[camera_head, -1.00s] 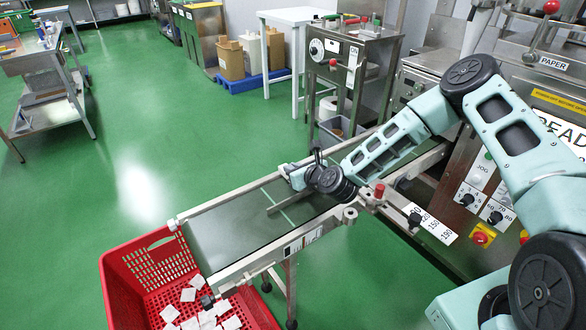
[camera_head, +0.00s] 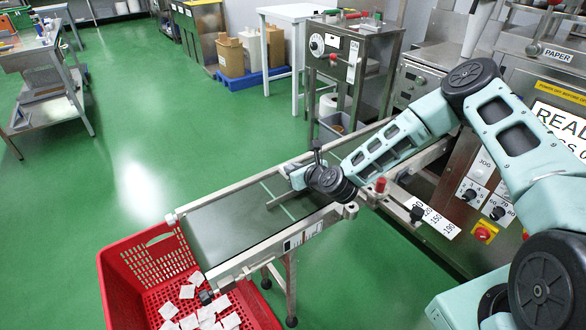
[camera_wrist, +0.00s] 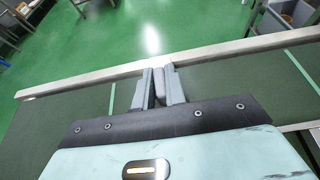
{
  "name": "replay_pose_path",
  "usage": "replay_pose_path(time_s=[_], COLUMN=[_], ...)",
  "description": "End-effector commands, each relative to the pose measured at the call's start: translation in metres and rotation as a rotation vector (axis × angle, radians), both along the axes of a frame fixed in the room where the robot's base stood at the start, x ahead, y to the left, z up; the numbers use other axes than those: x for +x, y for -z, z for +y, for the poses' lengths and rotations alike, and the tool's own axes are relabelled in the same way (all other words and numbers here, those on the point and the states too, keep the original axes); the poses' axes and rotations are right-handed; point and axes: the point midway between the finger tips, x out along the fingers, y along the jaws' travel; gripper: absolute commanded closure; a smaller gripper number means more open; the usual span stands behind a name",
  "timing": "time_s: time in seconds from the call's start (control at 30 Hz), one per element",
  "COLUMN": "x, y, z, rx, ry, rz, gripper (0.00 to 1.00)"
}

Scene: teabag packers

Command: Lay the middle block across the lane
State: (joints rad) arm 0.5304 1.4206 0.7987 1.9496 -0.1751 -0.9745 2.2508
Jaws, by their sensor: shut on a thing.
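My gripper (camera_wrist: 159,88) is over the belt lane (camera_head: 225,225) of the conveyor, close to its far rail. In the wrist view its two grey fingers are closed on a grey block (camera_wrist: 160,77), of which only a small part shows between them. In the head view a slim grey bar (camera_head: 282,200) sticks out to the left from under my gripper. It runs roughly along the belt, and I cannot tell whether it touches the belt. My wrist hides the fingertips in the head view, and no other block can be made out.
Metal rails edge the belt, the far rail (camera_wrist: 225,47) passing just beyond my fingers. Pale green lines (camera_head: 270,190) cross the belt. A red crate (camera_head: 125,290) with white teabags stands at its lower end. A red knob (camera_head: 380,185) stands near my wrist on the near side.

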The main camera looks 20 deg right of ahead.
Motion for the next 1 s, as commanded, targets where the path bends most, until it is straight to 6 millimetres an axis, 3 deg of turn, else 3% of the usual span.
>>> replay_pose_path(time_s=[0.03, 0.1, 0.53, 0.67, 1.0], x=[0.000, 0.000, -0.009, -0.028, -0.099], y=[0.000, 0.000, -0.003, -0.012, -0.043], z=[0.000, 0.000, -0.003, -0.010, -0.033], rx=[0.000, 0.000, 0.002, 0.002, 0.002], ry=[0.000, 0.000, 0.000, 0.000, 0.001], rz=[-0.001, -0.001, 0.002, 0.002, 0.002], gripper=[0.82, 0.63, 0.62, 0.62, 0.62])
